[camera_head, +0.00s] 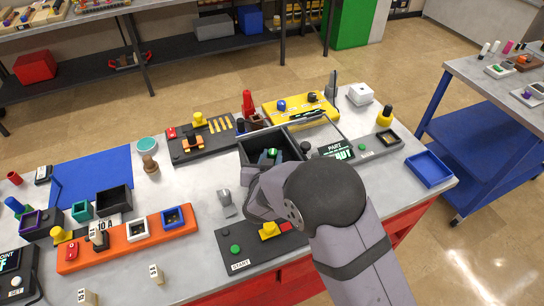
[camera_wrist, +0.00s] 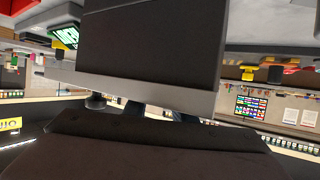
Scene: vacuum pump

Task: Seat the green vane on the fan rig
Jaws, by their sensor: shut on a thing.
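In the head view a small green piece (camera_head: 272,153), which I take to be the green vane, shows at the tips of my gripper (camera_head: 266,165). My gripper is shut on it, at the mouth of a dark open box (camera_head: 254,149) with a grey rim. The hand and wrist hide the lower part of the piece and the near side of the box. In the wrist view large dark surfaces and a grey band fill the middle, so the held piece cannot be made out there. I cannot tell which fixture is the fan rig.
A panel lettered PART (camera_head: 337,150) stands right of the box. A yellow plate (camera_head: 302,108) lies behind it. An orange rack (camera_head: 127,240) and blue mat (camera_head: 95,178) lie left. A dark START panel (camera_head: 237,255) lies in front. A blue tray (camera_head: 429,169) sits at the right edge.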

